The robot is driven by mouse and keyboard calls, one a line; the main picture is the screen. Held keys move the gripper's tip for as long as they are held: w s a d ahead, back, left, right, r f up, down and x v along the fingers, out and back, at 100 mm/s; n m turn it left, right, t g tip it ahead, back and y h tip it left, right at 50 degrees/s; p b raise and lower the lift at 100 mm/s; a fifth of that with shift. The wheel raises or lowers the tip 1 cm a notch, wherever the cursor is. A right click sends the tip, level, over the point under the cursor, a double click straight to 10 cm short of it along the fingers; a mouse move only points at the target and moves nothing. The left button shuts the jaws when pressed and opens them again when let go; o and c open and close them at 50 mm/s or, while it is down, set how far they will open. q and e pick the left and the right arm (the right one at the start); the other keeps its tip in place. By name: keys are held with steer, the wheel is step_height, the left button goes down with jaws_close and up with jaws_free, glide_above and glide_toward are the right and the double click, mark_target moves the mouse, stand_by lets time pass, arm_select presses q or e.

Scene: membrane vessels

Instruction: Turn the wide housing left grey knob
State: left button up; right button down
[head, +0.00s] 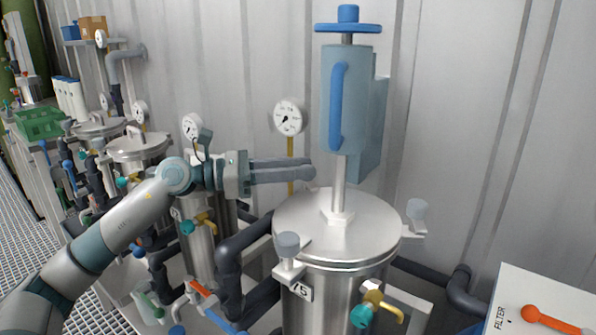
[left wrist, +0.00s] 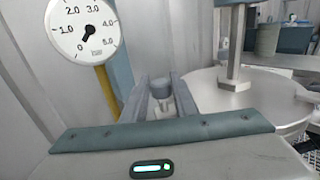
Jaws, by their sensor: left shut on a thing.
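The wide housing is a steel vessel with a round lid (head: 345,232), at the right of the head view; the lid also shows in the left wrist view (left wrist: 245,97). My left gripper (head: 310,172) reaches in from the left, its two long fingers above the lid's back left edge. In the left wrist view a grey knob (left wrist: 160,88) sits between the fingers, and the gripper is shut on it. In the head view the fingers largely hide this knob. Two other grey knobs stand at the lid's front left (head: 288,244) and right (head: 417,209). My right gripper is out of view.
A blue-handled grey column (head: 345,100) rises from the lid, right of my fingers. A pressure gauge (head: 289,117) on a yellow stem stands behind them. Dark pipes (head: 232,262) run at the vessel's left. A white board (head: 535,305) with an orange handle lies front right.

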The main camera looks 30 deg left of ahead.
arm_select(q)
steer(key=shift+a, duration=0.1)
steer(key=o, duration=1.1)
steer(key=shift+a, duration=0.1)
steer(key=shift+c, duration=0.2)
